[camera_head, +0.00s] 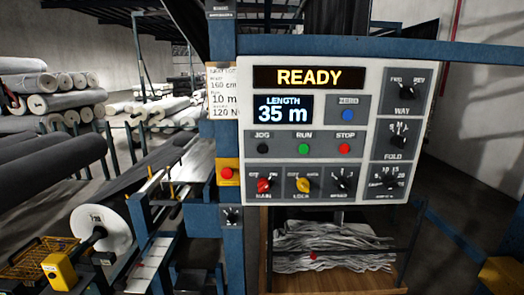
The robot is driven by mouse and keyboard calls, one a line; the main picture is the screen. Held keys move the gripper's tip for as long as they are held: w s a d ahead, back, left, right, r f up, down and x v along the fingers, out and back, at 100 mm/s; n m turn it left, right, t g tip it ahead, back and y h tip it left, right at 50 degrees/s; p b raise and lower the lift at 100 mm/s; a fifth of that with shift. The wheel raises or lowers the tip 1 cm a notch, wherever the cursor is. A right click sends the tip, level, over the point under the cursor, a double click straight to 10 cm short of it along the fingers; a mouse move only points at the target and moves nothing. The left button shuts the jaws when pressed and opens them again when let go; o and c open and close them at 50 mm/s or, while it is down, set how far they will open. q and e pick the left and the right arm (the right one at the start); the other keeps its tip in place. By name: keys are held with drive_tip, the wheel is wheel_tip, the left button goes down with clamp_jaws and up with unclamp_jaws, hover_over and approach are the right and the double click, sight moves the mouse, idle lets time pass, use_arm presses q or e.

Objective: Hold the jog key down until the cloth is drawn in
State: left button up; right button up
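The control panel (360,180) stands upright in the middle right of the head view, on a blue frame. The black jog key (263,149) is at the left of its key row, under the label JOG. The green RUN key (304,149) and the red STOP key (345,149) are to its right. The upper display (309,77) reads READY and the length display (283,109) reads 35 m. Grey cloth (330,247) lies in loose folds in a wooden bin below the panel. Neither of my grippers is in view.
A red MAIN knob (264,185) and a yellow LOCK knob (303,185) sit below the keys. A blue ZERO button (347,115) is above STOP. A red button on a yellow box (227,172) is on the blue post. Grey rolls (40,165) fill the left.

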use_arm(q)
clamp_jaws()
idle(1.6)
